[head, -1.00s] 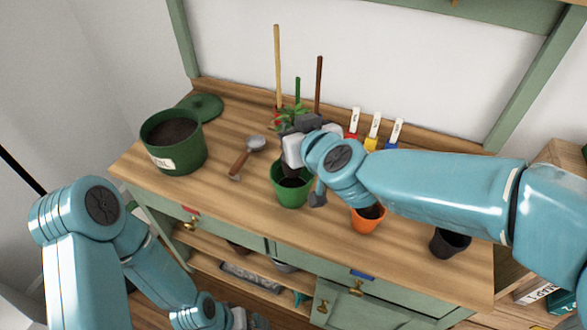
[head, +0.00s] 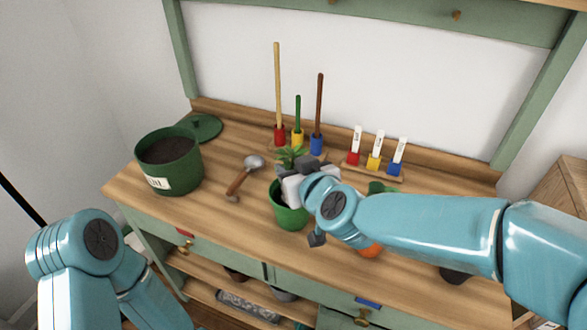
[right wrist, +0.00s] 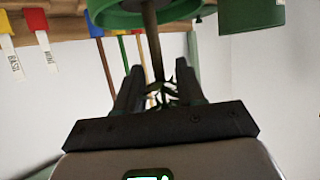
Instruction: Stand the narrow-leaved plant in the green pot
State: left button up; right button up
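The green pot (head: 291,217) stands on the bench, partly covered by my right gripper (head: 288,186). The plant (head: 292,156) shows its narrow green leaves just behind that gripper. In the right wrist view the plant's brown stem (right wrist: 150,35) runs between the two fingers of my right gripper (right wrist: 158,68) and into the mouth of the green pot (right wrist: 182,12). The fingers stand apart, with a gap beside the stem. The stem's lower end is hidden in the pot. My left gripper is out of the picture.
A large green soil tub (head: 170,165) stands at the left, a trowel (head: 243,178) between it and the pot. Coloured tool holders (head: 298,138) and label sticks (head: 377,155) stand behind. An orange pot (head: 369,251) and a dark pot (head: 454,275) are partly under my right arm.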

jog(key=shift+s+d+r, duration=0.1)
jog(key=shift+s+r, duration=0.1)
jog(key=shift+r, duration=0.2)
jog(key=p+v, duration=0.4)
jog(key=v, duration=0.7)
jog(key=shift+s, duration=0.25)
jog(key=shift+s+d, duration=0.1)
jog(key=shift+d, duration=0.05)
